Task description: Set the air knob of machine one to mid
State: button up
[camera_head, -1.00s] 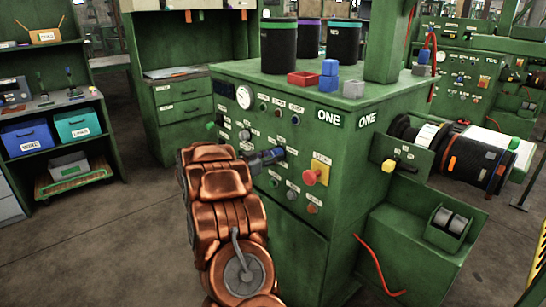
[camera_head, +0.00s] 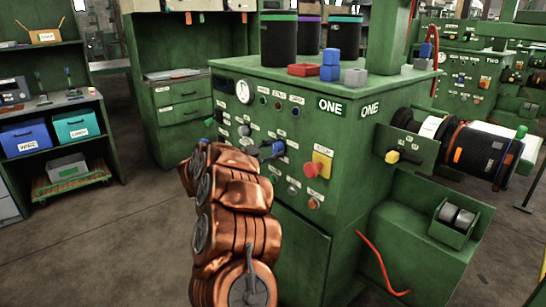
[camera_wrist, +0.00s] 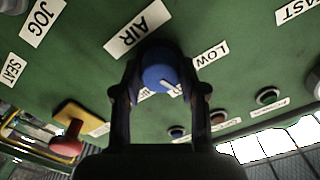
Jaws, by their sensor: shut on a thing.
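The air knob (camera_wrist: 157,76) is a round blue knob with a white pointer line, on the green panel of machine one. In the wrist view it sits between the two dark fingers of my gripper (camera_wrist: 158,68), which are shut on it. The pointer slants toward the lower right of the picture. The AIR label (camera_wrist: 139,29) is above it and the LOW label (camera_wrist: 212,56) to its right. Other scale lettering is partly hidden by the fingers. In the head view, machine one (camera_head: 300,200) stands in the middle, and my copper arm hides part of its panel.
A red button on a yellow plate (camera_head: 321,163) is right of the knob. Several small knobs and labels surround it.

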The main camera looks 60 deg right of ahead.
jog(key=shift+f+m+b, duration=0.1)
jog(key=shift+m+b, duration=1)
jog(key=shift+m, duration=0.3)
jog(key=o, duration=1.1)
jog(key=shift+o, duration=0.2)
jog(key=v, duration=1.2)
